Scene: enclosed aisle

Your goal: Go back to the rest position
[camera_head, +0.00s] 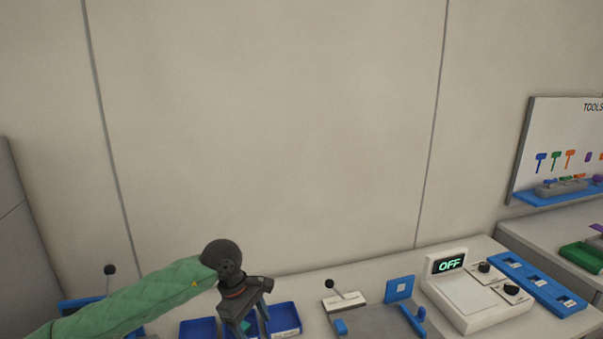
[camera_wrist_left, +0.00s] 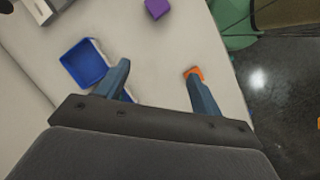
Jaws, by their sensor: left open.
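My left arm, in a green sleeve, reaches in from the lower left of the head view. Its gripper (camera_head: 254,322) hangs over the bench (camera_head: 300,279), in front of the blue bins. In the left wrist view the gripper (camera_wrist_left: 158,78) has its two blue-grey fingers wide apart, with only bare bench between them. An orange piece (camera_wrist_left: 193,72) shows at the tip of the right-hand finger; I cannot tell if they touch. My right gripper is in neither view.
A blue bin (camera_wrist_left: 85,64) and a purple block (camera_wrist_left: 157,8) lie on the bench. A scale-like device (camera_head: 470,295) reading OFF, a blue slotted tray (camera_head: 542,284) and a lever box (camera_head: 346,304) stand to the right. A tools board (camera_head: 560,135) is far right. Dark floor (camera_wrist_left: 290,85) lies past the bench edge.

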